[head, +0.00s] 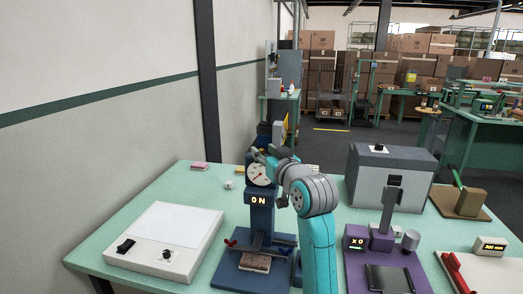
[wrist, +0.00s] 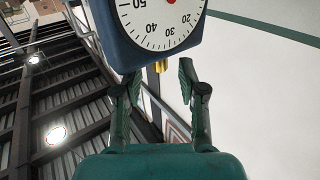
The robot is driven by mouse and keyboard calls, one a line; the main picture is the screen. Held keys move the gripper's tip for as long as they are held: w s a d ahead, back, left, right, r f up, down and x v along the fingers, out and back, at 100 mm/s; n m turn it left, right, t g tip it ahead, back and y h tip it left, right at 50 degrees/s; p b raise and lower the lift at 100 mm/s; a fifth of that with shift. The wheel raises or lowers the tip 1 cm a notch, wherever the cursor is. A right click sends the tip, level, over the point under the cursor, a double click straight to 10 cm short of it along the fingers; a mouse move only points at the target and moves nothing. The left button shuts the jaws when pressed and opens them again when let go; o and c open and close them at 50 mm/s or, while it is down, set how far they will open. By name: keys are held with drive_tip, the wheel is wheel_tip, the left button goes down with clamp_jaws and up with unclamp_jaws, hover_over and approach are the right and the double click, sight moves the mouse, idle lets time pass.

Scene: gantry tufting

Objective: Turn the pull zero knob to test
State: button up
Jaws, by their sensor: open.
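The blue pull tester stands on the table in the head view, with a round white dial (head: 258,175) near its top and a lit "ON" display (head: 258,199) below. In the wrist view the dial (wrist: 160,15) fills the top, with a red centre and numbers. A small brass-coloured knob (wrist: 160,66), apparently the pull zero knob, sticks out from the blue dial housing (wrist: 150,45). My gripper (wrist: 156,78) is open, its fingers on either side of the knob with gaps. In the head view my gripper (head: 264,157) is beside the dial, partly hidden. The knob's setting cannot be read.
A white light panel (head: 170,235) with a switch and knob lies left. A purple machine (head: 385,255) and a grey box (head: 390,175) stand right. A brown sample (head: 255,263) lies at the tester's base. Small pink and white items lie behind left.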

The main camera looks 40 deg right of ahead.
drive_tip(key=shift+x, duration=1.15)
clamp_jaws()
